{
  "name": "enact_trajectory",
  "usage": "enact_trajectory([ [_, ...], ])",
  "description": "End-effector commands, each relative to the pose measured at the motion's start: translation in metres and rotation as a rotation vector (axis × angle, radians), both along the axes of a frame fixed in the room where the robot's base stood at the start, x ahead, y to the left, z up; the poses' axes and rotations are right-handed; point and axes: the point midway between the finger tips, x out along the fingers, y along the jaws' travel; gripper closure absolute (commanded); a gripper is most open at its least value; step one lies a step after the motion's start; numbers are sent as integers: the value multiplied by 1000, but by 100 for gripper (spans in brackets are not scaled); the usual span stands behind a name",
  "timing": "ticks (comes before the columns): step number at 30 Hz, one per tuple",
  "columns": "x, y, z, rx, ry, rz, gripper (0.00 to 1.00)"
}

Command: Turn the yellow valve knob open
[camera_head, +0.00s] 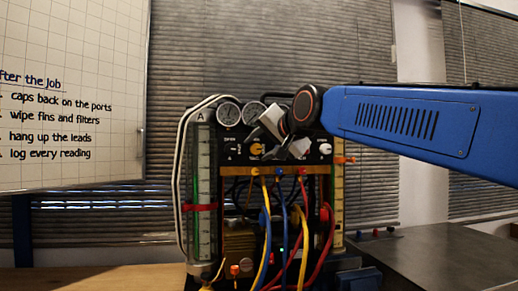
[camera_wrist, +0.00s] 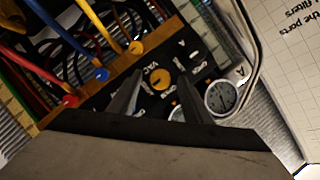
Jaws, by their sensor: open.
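The yellow valve knob (camera_head: 257,148) is on the black upper panel of the gauge rig, left of centre in the head view. In the wrist view, the yellow knob (camera_wrist: 160,79) sits beside the label VAC. My gripper (camera_head: 266,144) is in front of the panel, close to the knob, with its fingers apart and nothing between them that I can see held. In the wrist view, the fingers of my gripper (camera_wrist: 159,82) appear on either side of the knob. I cannot tell whether either finger touches it.
Two round gauges (camera_head: 241,112) stand on top of the rig. Yellow, blue and red hoses (camera_head: 283,225) hang from the orange strip below the panel. A clear tube (camera_head: 203,190) stands at the left. A whiteboard (camera_head: 70,60) is farther left. A grey bench top (camera_head: 440,255) is at right.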

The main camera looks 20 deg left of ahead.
Motion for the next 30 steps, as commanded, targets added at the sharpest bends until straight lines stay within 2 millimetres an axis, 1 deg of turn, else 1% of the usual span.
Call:
enact_trajectory([
  [4,5,5,-2,0,0,0,55],
  [12,5,6,-2,0,0,0,55],
  [13,5,6,-2,0,0,0,57],
  [14,5,6,-2,0,0,0,65],
  [15,5,6,-2,0,0,0,74],
  [18,5,6,-2,0,0,0,96],
  [25,5,6,-2,-8,-5,0,96],
  [30,5,6,-2,-50,-31,1,96],
])
